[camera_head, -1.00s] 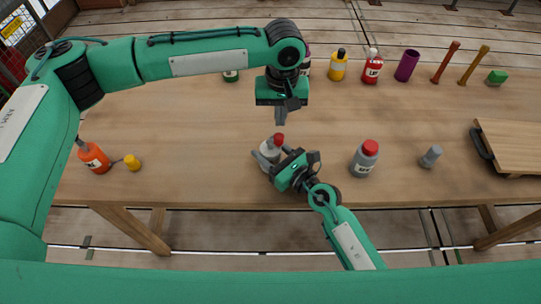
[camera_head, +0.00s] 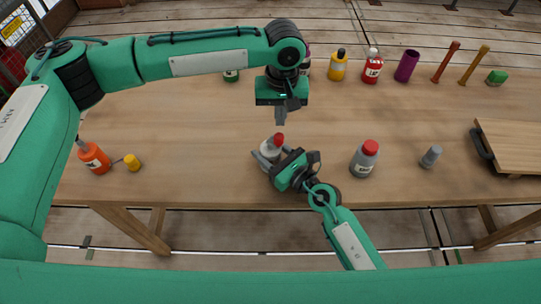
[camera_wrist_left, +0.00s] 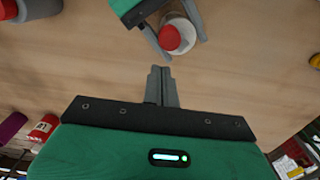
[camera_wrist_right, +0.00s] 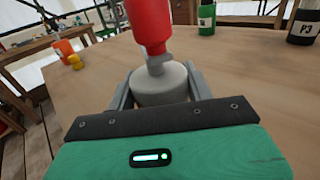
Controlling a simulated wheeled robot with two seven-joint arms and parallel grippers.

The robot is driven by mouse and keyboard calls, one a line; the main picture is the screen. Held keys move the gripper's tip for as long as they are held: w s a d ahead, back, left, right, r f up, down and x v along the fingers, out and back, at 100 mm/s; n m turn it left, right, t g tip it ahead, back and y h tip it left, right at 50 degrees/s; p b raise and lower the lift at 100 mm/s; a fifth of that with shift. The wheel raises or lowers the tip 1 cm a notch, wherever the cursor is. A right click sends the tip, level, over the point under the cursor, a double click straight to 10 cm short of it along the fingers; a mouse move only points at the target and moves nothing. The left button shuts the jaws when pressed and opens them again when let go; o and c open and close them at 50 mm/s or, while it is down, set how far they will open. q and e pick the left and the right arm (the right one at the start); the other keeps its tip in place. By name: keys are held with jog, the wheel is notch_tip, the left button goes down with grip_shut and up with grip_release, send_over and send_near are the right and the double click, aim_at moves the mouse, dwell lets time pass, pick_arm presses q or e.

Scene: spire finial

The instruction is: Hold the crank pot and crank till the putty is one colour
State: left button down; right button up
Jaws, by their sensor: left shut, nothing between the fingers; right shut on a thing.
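The crank pot is a small pale grey-white pot (camera_head: 268,148) near the front middle of the table, with a red crank knob (camera_head: 279,138) on top. In the right wrist view the pot (camera_wrist_right: 160,88) stands between my fingers, its red knob (camera_wrist_right: 149,24) rising on a grey arm. My right gripper (camera_head: 268,161) is shut around the pot's sides. My left gripper (camera_head: 281,117) is shut and empty, pointing down behind and above the pot, apart from the knob. In the left wrist view its closed fingertips (camera_wrist_left: 160,72) are short of the red knob (camera_wrist_left: 169,38). The putty's colour cannot be seen.
A grey jar with a red lid (camera_head: 365,158) and a small grey piece (camera_head: 431,157) stand to the right. A wooden board (camera_head: 510,143) lies at the far right. An orange bottle (camera_head: 94,158) and yellow cap (camera_head: 133,162) are at left. Several containers line the back.

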pick_arm(q)
jog(key=shift+f, duration=0.2)
dwell(0.3)
jog(key=shift+f, duration=1.3)
jog(key=shift+s, duration=0.15)
jog(key=shift+s, duration=0.5)
jog(key=shift+s+d, duration=0.15)
jog(key=shift+s, duration=0.45)
dwell(0.4)
jog(key=shift+w+d, duration=0.15)
jog(key=shift+w, duration=0.15)
notch_tip(320, 180, up, 7)
dwell(0.7)
